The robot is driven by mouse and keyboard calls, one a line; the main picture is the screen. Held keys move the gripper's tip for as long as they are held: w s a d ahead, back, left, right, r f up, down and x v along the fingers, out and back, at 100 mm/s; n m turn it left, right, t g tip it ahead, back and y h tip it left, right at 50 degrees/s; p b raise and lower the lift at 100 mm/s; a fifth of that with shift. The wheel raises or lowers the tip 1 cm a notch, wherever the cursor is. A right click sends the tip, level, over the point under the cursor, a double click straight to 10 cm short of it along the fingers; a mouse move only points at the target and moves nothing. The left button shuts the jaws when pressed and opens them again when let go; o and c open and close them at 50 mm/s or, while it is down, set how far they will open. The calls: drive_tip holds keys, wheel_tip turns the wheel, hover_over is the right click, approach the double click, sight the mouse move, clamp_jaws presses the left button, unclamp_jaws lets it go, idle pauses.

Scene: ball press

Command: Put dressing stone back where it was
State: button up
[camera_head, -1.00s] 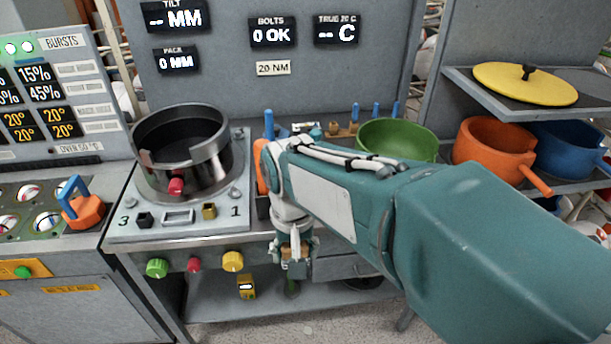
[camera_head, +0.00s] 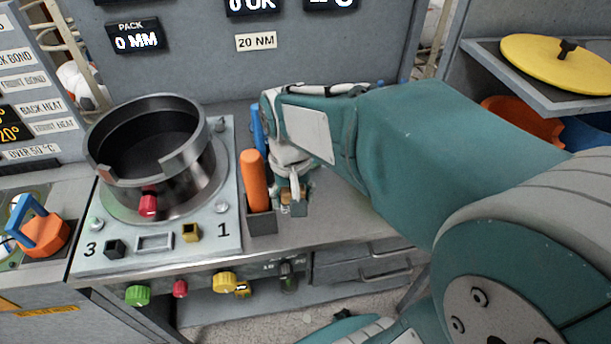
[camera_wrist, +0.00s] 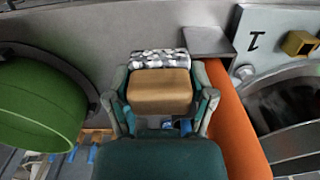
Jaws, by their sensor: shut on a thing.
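My gripper (camera_head: 294,198) is over the worktop just right of an orange-handled tool in the head view. It also shows in the wrist view (camera_wrist: 160,95), its fingers closed on the two sides of a tan block (camera_wrist: 160,92) with a speckled grey face (camera_wrist: 160,59). I take this block to be the dressing stone. The stone's original spot cannot be picked out.
The orange handle (camera_head: 254,178) stands in a grey holder (camera_head: 261,223) close beside my gripper. The press plate with its round pot (camera_head: 150,150) is left. A green bowl (camera_wrist: 40,105) and a wooden rack with blue handles (camera_wrist: 92,150) show in the wrist view. A yellow lid (camera_head: 555,65) lies right.

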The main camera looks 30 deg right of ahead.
drive_tip(key=w+d+f, duration=0.3)
drive_tip(key=d, duration=0.3)
hover_over(320, 203)
drive_tip(key=f, duration=0.2)
drive_tip(key=a+f, duration=0.1)
drive_tip(key=f, duration=0.1)
drive_tip(key=shift+s, duration=0.4)
drive_tip(key=shift+w+d+f, duration=0.3)
drive_tip(key=shift+d+f, duration=0.05)
drive_tip(key=shift+f, duration=0.15)
drive_tip(key=shift+d+f, duration=0.15)
drive_tip(key=shift+f, duration=1.55)
drive_tip(key=shift+f, duration=0.1)
drive_tip(key=o, duration=1)
drive_tip(key=shift+o, duration=0.2)
drive_tip(key=shift+w, duration=0.1)
